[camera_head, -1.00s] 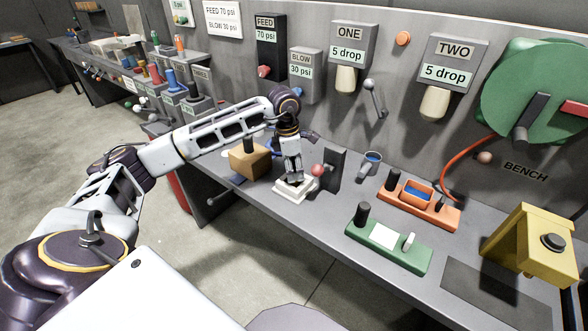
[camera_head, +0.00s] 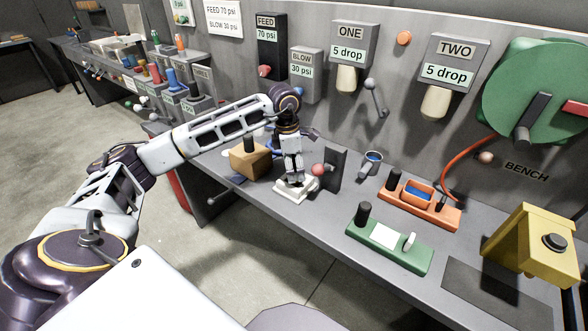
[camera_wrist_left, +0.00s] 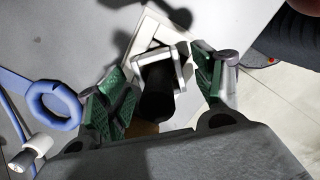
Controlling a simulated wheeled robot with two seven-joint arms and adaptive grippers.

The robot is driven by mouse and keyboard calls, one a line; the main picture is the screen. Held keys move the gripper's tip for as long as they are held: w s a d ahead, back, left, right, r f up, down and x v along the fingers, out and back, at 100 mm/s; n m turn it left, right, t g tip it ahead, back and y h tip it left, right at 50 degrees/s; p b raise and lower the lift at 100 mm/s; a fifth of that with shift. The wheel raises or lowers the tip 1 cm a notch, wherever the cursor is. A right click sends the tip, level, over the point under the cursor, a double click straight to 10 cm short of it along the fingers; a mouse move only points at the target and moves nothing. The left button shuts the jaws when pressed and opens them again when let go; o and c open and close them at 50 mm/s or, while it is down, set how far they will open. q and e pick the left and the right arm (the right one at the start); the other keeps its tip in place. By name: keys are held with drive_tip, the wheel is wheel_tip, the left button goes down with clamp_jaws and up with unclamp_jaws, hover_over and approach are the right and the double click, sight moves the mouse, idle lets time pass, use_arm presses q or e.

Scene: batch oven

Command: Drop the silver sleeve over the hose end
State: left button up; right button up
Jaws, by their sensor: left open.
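My left gripper (camera_head: 293,180) is over a small white stand (camera_head: 283,194) on the bench. In the left wrist view its two green-padded fingers (camera_wrist_left: 163,88) are open, one on each side of a dark upright cylinder (camera_wrist_left: 156,98). A silver-grey squarish piece (camera_wrist_left: 175,58) shows by this cylinder; I cannot tell if it is the sleeve, or whether it surrounds the cylinder or sits behind it. The fingers appear apart from the cylinder. The white stand also shows in the left wrist view (camera_wrist_left: 149,27). I cannot surely identify the hose end. My right gripper is not in view.
A red ball knob (camera_head: 317,170) and dark upright plate (camera_head: 335,168) stand close right of the gripper. A brown block (camera_head: 250,163) is on its left. A blue ring (camera_wrist_left: 53,105) lies nearby. Green (camera_head: 385,250) and orange (camera_head: 432,211) fixtures stand farther right.

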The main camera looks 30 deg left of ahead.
use_arm(q)
wheel_tip(320, 180, up, 7)
drive_tip(key=shift+s+a, duration=0.3)
drive_tip(key=shift+a, duration=0.05)
idle(1.3)
idle(0.9)
